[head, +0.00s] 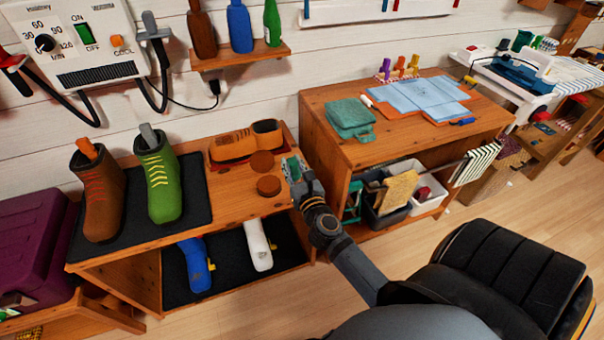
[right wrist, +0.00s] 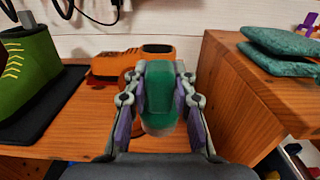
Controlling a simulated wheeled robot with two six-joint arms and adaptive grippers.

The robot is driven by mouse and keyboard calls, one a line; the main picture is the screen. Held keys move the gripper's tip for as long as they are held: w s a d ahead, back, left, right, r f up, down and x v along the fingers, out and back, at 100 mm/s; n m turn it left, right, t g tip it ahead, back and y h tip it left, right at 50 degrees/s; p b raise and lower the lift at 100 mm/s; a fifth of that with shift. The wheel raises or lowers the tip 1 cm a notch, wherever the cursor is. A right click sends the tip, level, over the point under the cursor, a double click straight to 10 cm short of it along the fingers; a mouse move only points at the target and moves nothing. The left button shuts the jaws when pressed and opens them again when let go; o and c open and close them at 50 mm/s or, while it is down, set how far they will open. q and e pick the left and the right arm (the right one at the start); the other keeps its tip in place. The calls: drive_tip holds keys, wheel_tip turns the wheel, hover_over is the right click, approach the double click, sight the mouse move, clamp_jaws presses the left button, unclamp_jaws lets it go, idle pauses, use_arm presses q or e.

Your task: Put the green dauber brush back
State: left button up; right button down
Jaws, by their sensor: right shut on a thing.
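My right gripper (head: 292,168) is over the right end of the wooden shoe bench (head: 225,205). It is shut on the green dauber brush (right wrist: 158,88), which fills the middle of the right wrist view with a paler part at its lower end. In the head view the fingers mostly hide the brush, with only some green showing. I cannot tell whether the brush touches the bench top. My left gripper is not in view.
Two round brown pieces (head: 268,185) lie left of the gripper. An orange-brown shoe-shaped piece (head: 235,146) lies behind them on a dark red base. A brown boot (head: 100,200) and a green boot (head: 163,185) stand on a black mat. A taller wooden table (head: 375,147) stands close right.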

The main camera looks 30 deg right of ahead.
use_arm(q)
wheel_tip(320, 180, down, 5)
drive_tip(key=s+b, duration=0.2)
drive_tip(key=b, duration=0.3)
use_arm(e)
drive_tip(key=w+d+f, duration=0.4)
drive_tip(key=f, duration=0.1)
drive_tip(key=w+d+f, duration=0.3)
drive_tip(key=shift+d+f, duration=0.1)
drive_tip(key=shift+w+d, duration=0.1)
drive_tip(key=shift+w, duration=0.05)
wheel_tip(320, 180, down, 3)
drive_tip(key=b, duration=0.3)
drive_tip(key=shift+w+d+f, duration=0.1)
drive_tip(key=shift+f, duration=0.25)
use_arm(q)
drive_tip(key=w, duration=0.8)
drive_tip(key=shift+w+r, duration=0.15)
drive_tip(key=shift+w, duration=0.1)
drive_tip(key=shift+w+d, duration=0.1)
